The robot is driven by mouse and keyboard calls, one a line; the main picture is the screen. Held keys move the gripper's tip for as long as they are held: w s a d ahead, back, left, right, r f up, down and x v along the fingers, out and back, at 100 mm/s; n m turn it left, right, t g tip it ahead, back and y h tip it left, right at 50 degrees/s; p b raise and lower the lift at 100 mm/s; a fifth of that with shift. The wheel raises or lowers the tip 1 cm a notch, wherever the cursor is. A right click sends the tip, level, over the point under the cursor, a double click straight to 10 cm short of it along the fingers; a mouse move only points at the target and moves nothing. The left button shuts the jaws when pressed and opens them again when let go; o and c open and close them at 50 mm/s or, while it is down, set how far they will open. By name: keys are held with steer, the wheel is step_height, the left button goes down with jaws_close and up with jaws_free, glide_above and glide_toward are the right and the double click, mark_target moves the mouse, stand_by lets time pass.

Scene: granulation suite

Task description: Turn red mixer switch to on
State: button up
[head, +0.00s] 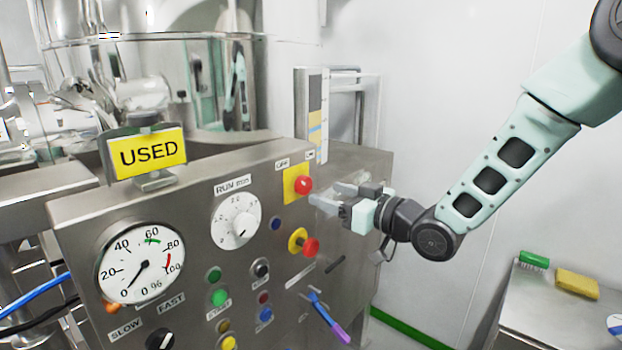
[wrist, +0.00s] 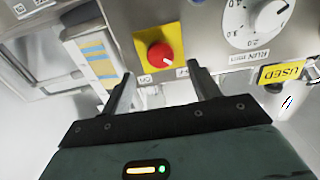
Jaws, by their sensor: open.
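The red mixer switch (head: 303,184) is a red knob on a yellow plate (head: 292,190), high on the right part of the steel control panel, with OFF and ON labels above it. In the wrist view the red switch (wrist: 160,55) lies ahead of the fingertips, between their lines. My gripper (head: 335,200) is just right of the switch in the head view. It is open and empty; in the wrist view its two fingers (wrist: 160,82) are spread with a gap between them. I see no contact with the switch.
A second red knob (head: 310,247) on yellow sits below. A RUN dial (head: 237,221), a gauge (head: 141,263), several buttons and a purple-handled item (head: 330,322) are on the panel. A yellow USED sign (head: 148,153) stands on top. A side table (head: 530,305) is at right.

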mark_target(307, 187)
steer(key=p+x, duration=0.1)
steer(key=x, duration=0.3)
steer(key=shift+w+a+r+p, duration=0.1)
steer(key=shift+w+a+p, duration=0.15)
steer(key=shift+p, duration=0.1)
steer(key=shift+w+a, duration=0.5)
steer(key=shift+a, duration=0.05)
steer(key=c, duration=1)
